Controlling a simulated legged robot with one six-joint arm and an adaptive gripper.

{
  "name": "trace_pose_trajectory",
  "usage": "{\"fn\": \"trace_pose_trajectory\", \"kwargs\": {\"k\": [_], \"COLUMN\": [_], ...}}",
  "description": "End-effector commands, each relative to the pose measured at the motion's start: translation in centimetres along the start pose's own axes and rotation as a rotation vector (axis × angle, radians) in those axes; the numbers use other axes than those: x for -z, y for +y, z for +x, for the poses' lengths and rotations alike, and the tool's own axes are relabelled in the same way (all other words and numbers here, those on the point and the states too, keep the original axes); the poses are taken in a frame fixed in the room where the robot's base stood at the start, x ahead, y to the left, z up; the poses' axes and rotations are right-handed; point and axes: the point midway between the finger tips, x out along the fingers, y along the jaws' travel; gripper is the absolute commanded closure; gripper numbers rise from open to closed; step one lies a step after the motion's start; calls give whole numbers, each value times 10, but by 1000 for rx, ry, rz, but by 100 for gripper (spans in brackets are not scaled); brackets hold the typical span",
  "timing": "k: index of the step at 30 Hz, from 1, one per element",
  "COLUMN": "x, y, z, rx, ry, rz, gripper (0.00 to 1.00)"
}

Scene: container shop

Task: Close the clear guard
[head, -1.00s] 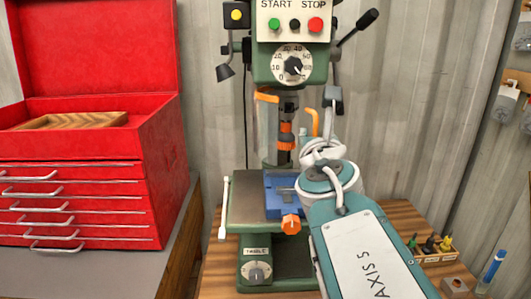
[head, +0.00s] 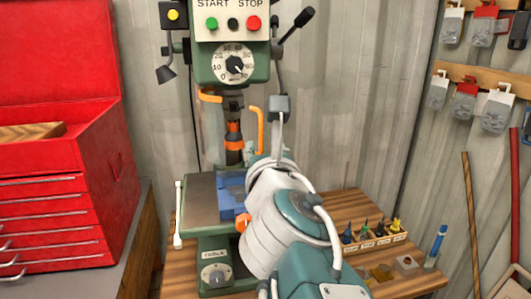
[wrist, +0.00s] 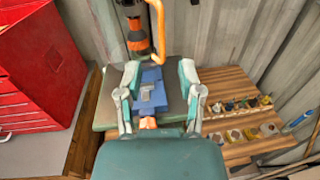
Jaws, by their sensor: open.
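The green drill press (head: 232,63) stands on a wooden bench with an orange-banded spindle (head: 233,135). Its clear guard (head: 212,130) is hard to make out, a faint see-through panel left of the spindle. One orange handle (head: 210,97) is by its top. Another orange handle (head: 258,130) hangs right of the spindle and shows large in the wrist view (wrist: 163,38). My gripper (wrist: 159,68) is open and empty, its fingers spread over the blue vise (wrist: 153,90), below the handle. In the head view my arm hides most of the gripper.
A red tool chest (head: 65,160) stands left of the press. A rack of small tools (head: 375,235) and a blue marker (head: 438,240) are on the wooden bench (head: 345,207) at right. Padlock-like tags (head: 497,110) hang on the right wall. A lever (head: 297,28) juts right.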

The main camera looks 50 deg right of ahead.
Motion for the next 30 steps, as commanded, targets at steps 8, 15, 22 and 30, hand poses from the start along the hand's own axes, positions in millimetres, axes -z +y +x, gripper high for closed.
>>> {"fn": "trace_pose_trajectory", "kwargs": {"k": [8,15,22,30], "x": [0,0,4,6], "y": [0,0,7,29], "z": [-16,-16,2,24], "rx": [-1,-1,56,250], "ry": [0,1,105,277], "rz": [0,0,31,72], "gripper": [52,70,100,100]}}
